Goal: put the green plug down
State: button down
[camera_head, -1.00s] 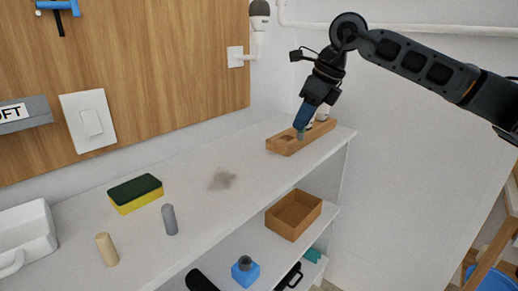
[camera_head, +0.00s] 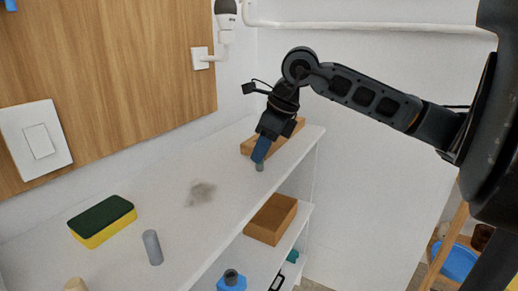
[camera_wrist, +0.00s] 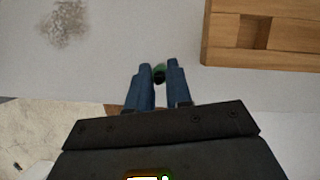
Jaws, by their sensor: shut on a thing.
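The green plug (camera_wrist: 159,71) is between the two blue fingers of my gripper (camera_wrist: 158,80) in the wrist view, mostly hidden by them. In the head view my gripper (camera_head: 262,158) points down near the right end of the white shelf top (camera_head: 225,172), with the plug's greyish-green end (camera_head: 260,167) just below the fingertips. The gripper is shut on the plug. I cannot tell whether the plug touches the shelf top. The wooden block with cut-outs (camera_wrist: 285,50) lies apart from the gripper, to its right in the wrist view.
A grey cylinder (camera_head: 152,248), a yellow-green sponge (camera_head: 102,221) and a tan peg (camera_head: 76,285) stand to the left on the shelf top. A dark smudge (camera_head: 201,193) marks its middle. A wooden box (camera_head: 271,219) is on the lower shelf. Bare surface surrounds the gripper.

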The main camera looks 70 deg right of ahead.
jog(key=shift+f, duration=0.15)
jog(key=c, duration=1)
grip_release()
jog(key=shift+c, duration=0.2)
jog(key=shift+r, duration=0.35)
jog(key=v, duration=1.1)
jog(key=shift+s+r, duration=0.15)
jog(key=shift+r, duration=0.2)
